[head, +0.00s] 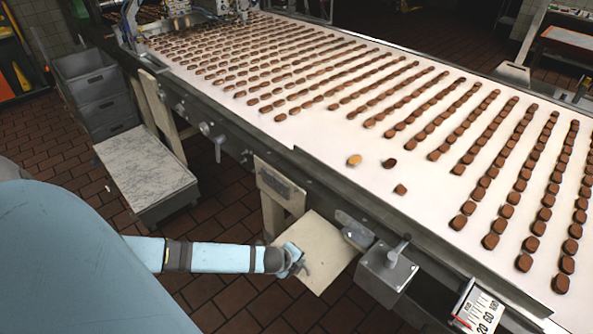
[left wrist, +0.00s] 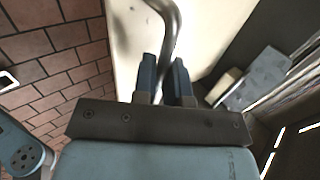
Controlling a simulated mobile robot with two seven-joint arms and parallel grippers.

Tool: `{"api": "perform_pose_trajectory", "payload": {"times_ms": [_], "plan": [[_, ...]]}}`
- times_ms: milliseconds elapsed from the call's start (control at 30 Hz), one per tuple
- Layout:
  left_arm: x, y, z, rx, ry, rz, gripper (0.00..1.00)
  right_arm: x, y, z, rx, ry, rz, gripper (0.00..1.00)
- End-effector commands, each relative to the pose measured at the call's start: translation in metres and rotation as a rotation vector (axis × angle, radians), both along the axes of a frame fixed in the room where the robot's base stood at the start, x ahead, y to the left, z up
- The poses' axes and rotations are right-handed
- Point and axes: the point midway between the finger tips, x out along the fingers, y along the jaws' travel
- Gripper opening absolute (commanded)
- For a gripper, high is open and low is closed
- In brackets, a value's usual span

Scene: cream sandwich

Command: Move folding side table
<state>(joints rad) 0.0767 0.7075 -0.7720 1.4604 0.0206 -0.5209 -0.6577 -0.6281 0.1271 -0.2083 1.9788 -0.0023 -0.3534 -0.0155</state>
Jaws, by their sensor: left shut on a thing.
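The folding side table (head: 328,262) is a pale cream panel beside the lower edge of the conveyor in the head view. It juts out over the brick floor and looks tilted. My left gripper (head: 296,262) is at its left edge. In the left wrist view the cream panel (left wrist: 225,25) fills the top middle. There my left gripper (left wrist: 163,75) has its two blue fingers shut on a curved grey metal bar (left wrist: 170,22) by the panel. The exact contact is partly hidden by the fingers. My right gripper is in neither view.
The conveyor (head: 300,126) carries many rows of brown biscuits. A grey control box (head: 388,272) sits on its side, right of the panel. Grey crates (head: 92,85) and a low worn platform (head: 145,168) stand at left. Brick floor (head: 215,215) is open between.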

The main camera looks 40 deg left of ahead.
Motion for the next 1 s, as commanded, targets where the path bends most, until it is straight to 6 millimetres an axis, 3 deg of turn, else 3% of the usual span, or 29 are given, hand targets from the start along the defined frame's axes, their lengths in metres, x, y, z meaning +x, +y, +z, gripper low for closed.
{"api": "perform_pose_trajectory", "payload": {"times_ms": [33, 233, 800, 833, 900, 1000], "plan": [[0.006, 0.001, 0.01, 0.007, 0.013, -0.006, 0.0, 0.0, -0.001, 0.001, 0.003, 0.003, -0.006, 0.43], [0.007, 0.0, 0.02, 0.01, 0.083, -0.004, 0.0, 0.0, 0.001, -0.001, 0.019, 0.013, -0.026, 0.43], [0.009, -0.001, 0.025, 0.01, 0.111, -0.003, 0.0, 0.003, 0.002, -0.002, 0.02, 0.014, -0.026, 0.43], [0.009, -0.001, 0.026, 0.01, 0.111, -0.003, 0.17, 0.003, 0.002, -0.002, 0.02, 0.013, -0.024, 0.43], [0.009, -0.001, 0.025, 0.01, 0.112, -0.003, 0.33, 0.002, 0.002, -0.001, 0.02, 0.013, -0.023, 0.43], [0.008, -0.001, 0.024, 0.01, 0.114, -0.002, 0.37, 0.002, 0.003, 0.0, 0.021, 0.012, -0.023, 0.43]]}}
